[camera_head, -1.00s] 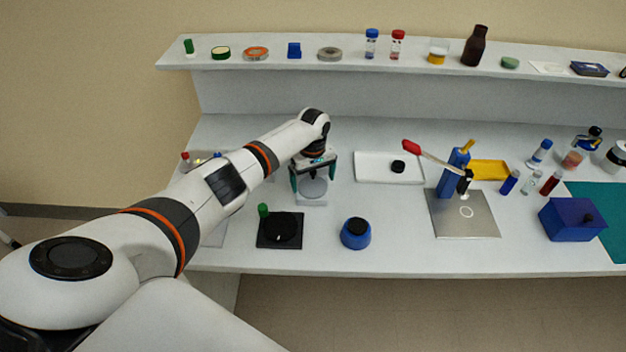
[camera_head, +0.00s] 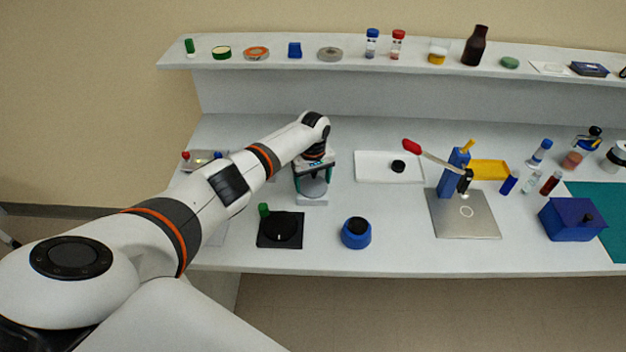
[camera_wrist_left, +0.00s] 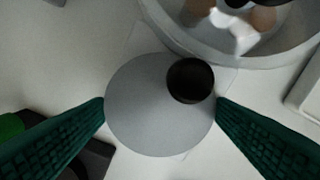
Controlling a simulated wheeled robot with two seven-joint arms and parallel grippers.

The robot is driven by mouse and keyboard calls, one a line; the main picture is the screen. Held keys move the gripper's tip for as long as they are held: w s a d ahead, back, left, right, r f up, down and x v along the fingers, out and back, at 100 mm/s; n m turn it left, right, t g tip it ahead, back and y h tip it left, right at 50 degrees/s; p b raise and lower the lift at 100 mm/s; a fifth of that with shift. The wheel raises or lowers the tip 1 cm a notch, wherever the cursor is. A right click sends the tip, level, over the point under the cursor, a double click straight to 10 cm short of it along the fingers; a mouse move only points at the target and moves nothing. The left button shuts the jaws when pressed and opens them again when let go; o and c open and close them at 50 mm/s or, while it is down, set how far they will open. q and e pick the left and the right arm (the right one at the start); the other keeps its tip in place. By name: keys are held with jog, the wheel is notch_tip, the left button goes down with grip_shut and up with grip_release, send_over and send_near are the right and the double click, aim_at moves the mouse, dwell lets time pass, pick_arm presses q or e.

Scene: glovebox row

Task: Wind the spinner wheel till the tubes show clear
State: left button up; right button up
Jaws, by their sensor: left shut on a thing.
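The spinner wheel (camera_wrist_left: 145,115) is a flat grey disc with a black knob (camera_wrist_left: 190,80) near its edge, seen from above in the left wrist view. My left gripper (camera_head: 313,182) is shut on the wheel, its green fingers at opposite sides of the rim. In the left wrist view, a round grey bowl (camera_wrist_left: 285,52) stands at the upper right, cut off by the frame. Brownish rounded parts and a blurred white part show inside it; I cannot tell how clear any tubes are. In the head view my wrist hides the area behind the wheel. My right gripper is not in view.
A black square plate with a round top (camera_head: 280,231) and a blue pot (camera_head: 356,233) stand in front of the wheel. A white tray (camera_head: 375,176) lies to its right. A grey panel with coloured knobs (camera_head: 207,158) is partly behind my arm.

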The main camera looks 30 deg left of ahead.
aim_at(313, 185)
pick_arm(q)
jog(key=m, duration=1.3)
jog(key=shift+m, duration=0.3)
dwell(0.3)
jog(key=o, duration=1)
jog(key=shift+r, duration=0.1)
notch_tip(313, 185, up, 12)
jog(key=b, duration=0.1)
jog(key=shift+b, duration=0.4)
